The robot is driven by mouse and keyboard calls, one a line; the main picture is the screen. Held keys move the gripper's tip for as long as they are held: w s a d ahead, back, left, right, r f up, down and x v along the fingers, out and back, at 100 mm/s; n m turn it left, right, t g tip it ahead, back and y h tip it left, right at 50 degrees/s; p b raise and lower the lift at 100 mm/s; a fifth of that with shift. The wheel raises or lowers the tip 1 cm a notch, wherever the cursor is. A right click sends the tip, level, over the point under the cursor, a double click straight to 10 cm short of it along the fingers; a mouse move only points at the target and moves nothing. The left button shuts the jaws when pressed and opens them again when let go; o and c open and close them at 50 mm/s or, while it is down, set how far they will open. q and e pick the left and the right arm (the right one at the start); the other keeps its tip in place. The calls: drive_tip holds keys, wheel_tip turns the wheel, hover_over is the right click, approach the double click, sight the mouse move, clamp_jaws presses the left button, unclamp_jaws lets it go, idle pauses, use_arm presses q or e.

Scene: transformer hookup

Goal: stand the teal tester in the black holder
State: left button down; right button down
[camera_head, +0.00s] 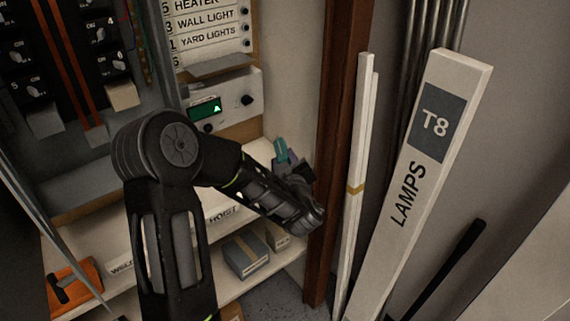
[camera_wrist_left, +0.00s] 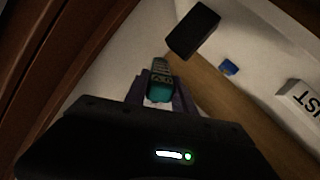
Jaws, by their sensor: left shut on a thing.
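My left gripper (camera_head: 284,163) is shut on the teal tester (camera_head: 281,149), at the right end of the shelf beside the brown post. In the left wrist view the tester (camera_wrist_left: 160,80) stands between the two fingers, its dark keypad face partly showing and its lower part hidden by the gripper. The black holder (camera_wrist_left: 193,31) shows in the left wrist view as a dark block beyond the tester and to its right, apart from it. I cannot make out the holder in the head view, where my arm and gripper cover that area. My right gripper is not in view.
A brown post (camera_head: 338,120) stands close right of my gripper, with white lengths and a T8 lamps box (camera_head: 430,140) beyond. Below are a shelf with a HOIST label (camera_head: 222,213) and a grey box (camera_head: 246,254). A small blue thing (camera_wrist_left: 228,67) lies near the holder.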

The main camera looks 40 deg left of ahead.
use_arm(q)
drive_tip(key=shift+f, duration=0.65)
drive_tip(key=shift+r, duration=0.1)
drive_tip(key=shift+f+b, duration=0.45)
drive_tip(key=shift+b, duration=0.05)
drive_tip(key=c, duration=1.1)
unclamp_jaws()
